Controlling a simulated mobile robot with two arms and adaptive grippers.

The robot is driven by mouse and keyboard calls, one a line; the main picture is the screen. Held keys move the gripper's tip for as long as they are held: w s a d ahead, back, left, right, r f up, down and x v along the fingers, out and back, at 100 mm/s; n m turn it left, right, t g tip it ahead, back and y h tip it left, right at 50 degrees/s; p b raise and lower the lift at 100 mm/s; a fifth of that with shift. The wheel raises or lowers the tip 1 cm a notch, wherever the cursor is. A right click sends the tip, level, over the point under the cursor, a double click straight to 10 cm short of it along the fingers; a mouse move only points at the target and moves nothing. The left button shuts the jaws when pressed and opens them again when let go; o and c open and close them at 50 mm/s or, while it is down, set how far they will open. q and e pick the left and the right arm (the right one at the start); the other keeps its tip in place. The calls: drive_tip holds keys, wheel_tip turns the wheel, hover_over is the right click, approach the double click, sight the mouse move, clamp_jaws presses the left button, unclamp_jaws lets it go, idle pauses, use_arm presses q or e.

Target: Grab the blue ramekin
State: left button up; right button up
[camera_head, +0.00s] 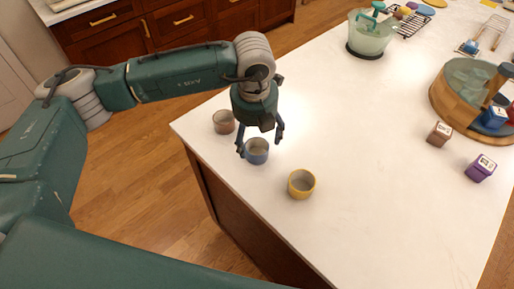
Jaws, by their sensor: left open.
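The blue ramekin (256,152) stands upright on the white countertop near its left edge. My left gripper (260,146) points down over it and is open, with one finger on the left side of the ramekin and the other on its right. I cannot tell whether the fingers touch it. A brownish ramekin (223,122) stands behind and to the left, and a yellow ramekin (301,184) stands in front and to the right. My right gripper is out of view.
The white countertop (370,190) is largely clear in the middle. A brown block (439,133), a purple block (481,168) and a round wooden organizer (450,100) are at the right. A glass container (369,36) stands at the back. Wooden cabinets (150,28) are beyond the floor.

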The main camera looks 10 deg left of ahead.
sight(257, 154)
use_arm(q)
drive_tip(key=shift+w+f, duration=0.2)
drive_tip(key=shift+f, duration=0.25)
drive_tip(key=shift+w+f, duration=0.2)
drive_tip(key=shift+f, duration=0.1)
drive_tip(key=f+p, duration=0.3)
drive_tip(key=f, duration=0.1)
drive_tip(key=shift+w+f, duration=0.1)
drive_tip(key=shift+w, duration=0.1)
drive_tip(key=shift+f, duration=0.3)
drive_tip(key=shift+w+f, duration=0.1)
drive_tip(key=shift+f, duration=0.05)
drive_tip(key=shift+c, duration=0.5)
drive_tip(key=c, duration=1.2)
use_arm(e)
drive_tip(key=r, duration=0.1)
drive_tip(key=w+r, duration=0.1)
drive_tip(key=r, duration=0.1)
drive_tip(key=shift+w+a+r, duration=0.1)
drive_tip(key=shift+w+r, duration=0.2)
